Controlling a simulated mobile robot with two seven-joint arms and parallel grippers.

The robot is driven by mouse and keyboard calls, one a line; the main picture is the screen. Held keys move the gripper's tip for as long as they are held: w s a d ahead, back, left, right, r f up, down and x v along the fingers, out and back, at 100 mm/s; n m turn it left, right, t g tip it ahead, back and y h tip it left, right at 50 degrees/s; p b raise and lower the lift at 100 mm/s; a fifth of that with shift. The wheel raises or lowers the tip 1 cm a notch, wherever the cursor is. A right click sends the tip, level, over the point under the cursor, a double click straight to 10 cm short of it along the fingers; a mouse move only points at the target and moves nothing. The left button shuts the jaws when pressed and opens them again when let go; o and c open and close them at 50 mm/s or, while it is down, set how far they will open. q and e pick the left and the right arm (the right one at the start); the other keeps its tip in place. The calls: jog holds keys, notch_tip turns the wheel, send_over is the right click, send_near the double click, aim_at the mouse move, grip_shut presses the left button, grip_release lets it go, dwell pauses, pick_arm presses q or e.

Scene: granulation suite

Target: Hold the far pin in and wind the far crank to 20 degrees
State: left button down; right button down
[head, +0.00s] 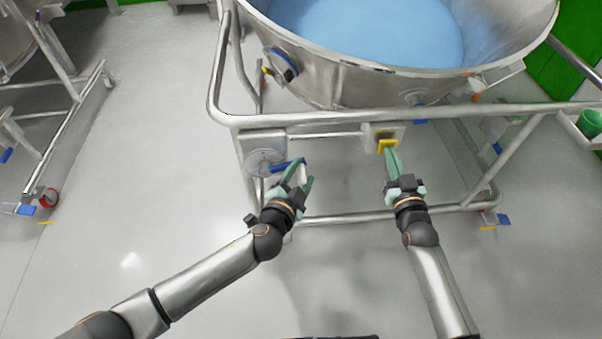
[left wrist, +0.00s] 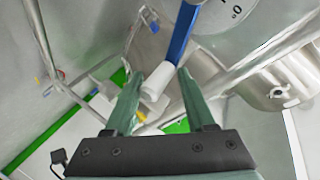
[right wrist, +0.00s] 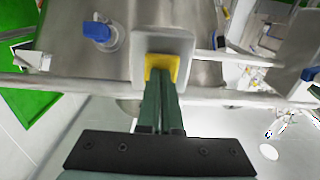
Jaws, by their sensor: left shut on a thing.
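The crank has a pale round dial (head: 262,163) on the cart's frame, a blue arm (head: 286,166) and a white handle (head: 303,174). In the left wrist view the blue arm (left wrist: 181,38) runs down from the dial (left wrist: 225,14) to the white handle (left wrist: 155,86). My left gripper (head: 299,179) is shut on the white handle. The yellow pin (head: 386,145) sits on a grey block to the right of the dial. My right gripper (head: 391,154) is shut, its fingertips against the yellow pin (right wrist: 162,63). How deep the pin sits cannot be told.
A steel bowl (head: 340,82) holding blue material stands above the tubular frame. Frame rails (head: 330,217) run below the crank and pin. A green cup (head: 590,123) stands on a tray at right. Another wheeled frame stands at left. The floor in front is clear.

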pick_arm(q)
jog(key=shift+a+f, duration=0.25)
jog(key=shift+f, duration=0.9)
pick_arm(e)
jog(key=shift+f, duration=0.1)
pick_arm(q)
jog(key=shift+r, duration=0.1)
pick_arm(e)
jog(key=shift+s, duration=0.1)
pick_arm(q)
jog(key=shift+w, duration=0.1)
pick_arm(e)
jog(key=s, duration=0.7)
jog(key=shift+s, duration=0.4)
dwell(0.5)
pick_arm(q)
jog(key=shift+c, duration=2.4)
grip_release()
jog(key=shift+r, duration=0.1)
pick_arm(e)
jog(key=shift+a, duration=0.1)
pick_arm(q)
jog(key=shift+d, duration=0.1)
